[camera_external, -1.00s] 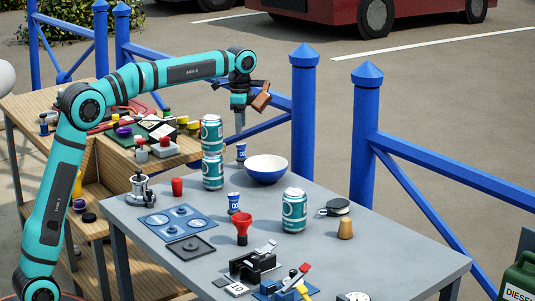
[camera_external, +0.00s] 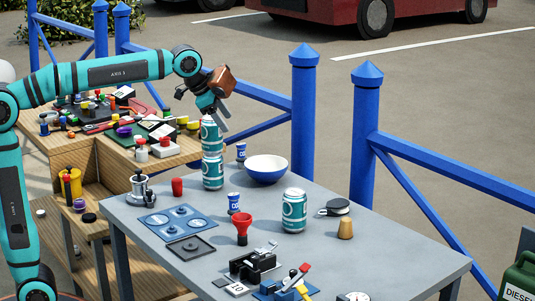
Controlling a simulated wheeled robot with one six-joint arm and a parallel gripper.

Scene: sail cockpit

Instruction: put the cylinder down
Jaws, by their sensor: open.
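Teal-and-white cylindrical cans stand on the grey table. An upper can (camera_external: 211,138) sits upright on a lower can (camera_external: 213,173) near the table's far left corner. A third can (camera_external: 294,212) stands alone at mid-table. My gripper (camera_external: 216,117) is open, angled down at the top of the upper can. One finger shows just right of its rim; whether the fingers touch the can is unclear. The gripper partly hides the can's top.
A blue-and-white bowl (camera_external: 266,170) stands right of the stack. A cluttered wooden bench (camera_external: 110,165) adjoins the left. Blue railings (camera_external: 303,120) run behind.

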